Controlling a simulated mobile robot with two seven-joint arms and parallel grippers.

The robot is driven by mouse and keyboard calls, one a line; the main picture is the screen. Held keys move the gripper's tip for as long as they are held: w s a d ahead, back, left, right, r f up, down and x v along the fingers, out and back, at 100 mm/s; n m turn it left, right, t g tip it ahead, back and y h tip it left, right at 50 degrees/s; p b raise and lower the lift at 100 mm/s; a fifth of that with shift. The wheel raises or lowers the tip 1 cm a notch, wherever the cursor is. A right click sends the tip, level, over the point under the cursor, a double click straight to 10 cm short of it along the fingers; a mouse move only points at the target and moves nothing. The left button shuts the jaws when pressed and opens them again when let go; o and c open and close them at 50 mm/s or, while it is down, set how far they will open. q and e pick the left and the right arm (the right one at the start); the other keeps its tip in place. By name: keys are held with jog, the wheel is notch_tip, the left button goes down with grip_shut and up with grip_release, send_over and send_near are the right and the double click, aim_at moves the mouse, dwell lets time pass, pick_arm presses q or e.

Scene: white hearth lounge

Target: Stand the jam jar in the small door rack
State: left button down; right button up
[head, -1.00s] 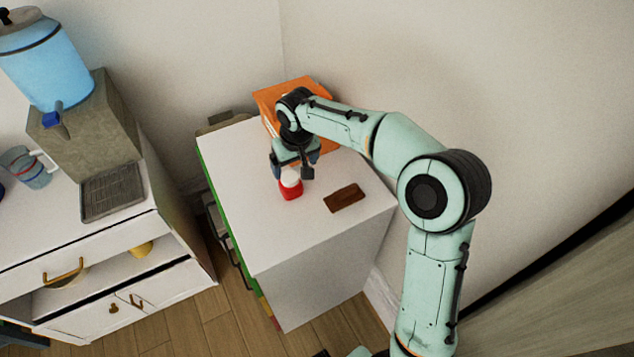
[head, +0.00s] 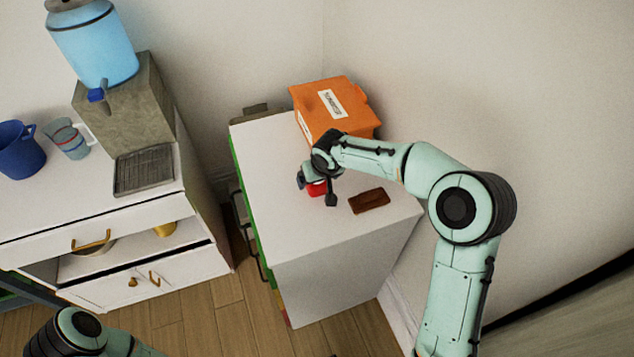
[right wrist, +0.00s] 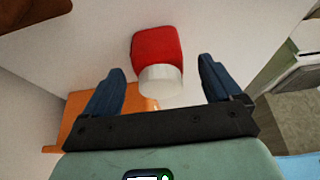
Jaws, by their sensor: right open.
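The jam jar (head: 317,188) is red with a white lid and is on the white cabinet top, partly hidden by my right gripper (head: 316,191) in the head view. In the right wrist view the jar (right wrist: 157,47) shows its red body and white lid between and just past the fingertips of my right gripper (right wrist: 162,68). The fingers are open, with gaps on both sides of the jar. Part of my left arm shows at the bottom left of the head view, but its gripper is out of frame. I cannot make out a small door rack.
A brown flat block (head: 369,200) lies right of the jar. An orange box (head: 348,116) stands behind on the same white cabinet (head: 300,238). A white counter (head: 65,205) at left carries a blue mug (head: 20,152), a glass cup (head: 68,140) and a water dispenser (head: 95,45).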

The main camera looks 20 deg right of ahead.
jog(key=x, duration=0.3)
jog(key=shift+w+f, duration=0.2)
jog(key=shift+f, duration=0.1)
jog(key=c, duration=1.3)
jog(key=shift+r, duration=0.15)
